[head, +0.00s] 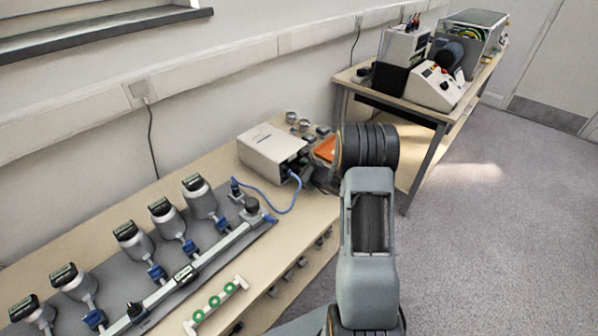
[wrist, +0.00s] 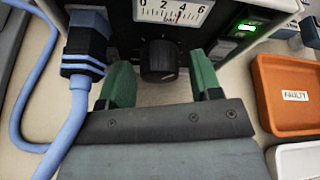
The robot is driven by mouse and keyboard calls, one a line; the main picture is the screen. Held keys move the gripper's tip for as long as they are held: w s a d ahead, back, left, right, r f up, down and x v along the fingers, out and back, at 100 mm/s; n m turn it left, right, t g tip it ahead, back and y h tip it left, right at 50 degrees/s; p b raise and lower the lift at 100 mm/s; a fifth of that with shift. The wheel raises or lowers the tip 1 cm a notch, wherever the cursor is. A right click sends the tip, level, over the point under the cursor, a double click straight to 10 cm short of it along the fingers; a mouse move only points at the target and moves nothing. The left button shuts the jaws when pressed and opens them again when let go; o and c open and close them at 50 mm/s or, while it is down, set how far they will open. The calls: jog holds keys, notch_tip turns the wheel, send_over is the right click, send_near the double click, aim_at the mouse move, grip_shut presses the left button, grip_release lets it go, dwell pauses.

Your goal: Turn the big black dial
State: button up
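The big black dial (wrist: 159,61) is on the front panel of a box-shaped instrument, just below a white scale (wrist: 172,12) with numbers. In the wrist view, my gripper (wrist: 160,82) is open, with one green finger to the left of the dial and one to the right. Gaps show between the fingers and the dial, and I cannot see contact. In the head view, the white instrument box (head: 271,152) stands on the bench; my arm hides my gripper, and the dial cannot be made out there.
A thick blue cable with a black plug (wrist: 84,50) is close to the left finger. An orange tray labelled FAULTY (wrist: 292,95) lies to the right. A green lit switch (wrist: 247,27) is on the panel. Several sensors (head: 133,240) stand along the bench.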

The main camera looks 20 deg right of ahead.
jog(key=c, duration=0.8)
jog(key=shift+m+y+b, duration=0.3)
jog(key=shift+m, duration=0.2)
jog(key=o, duration=0.9)
jog(key=shift+o, duration=0.2)
jog(key=v, duration=1.4)
jog(key=shift+w+r, duration=0.15)
jog(key=shift+r, duration=0.05)
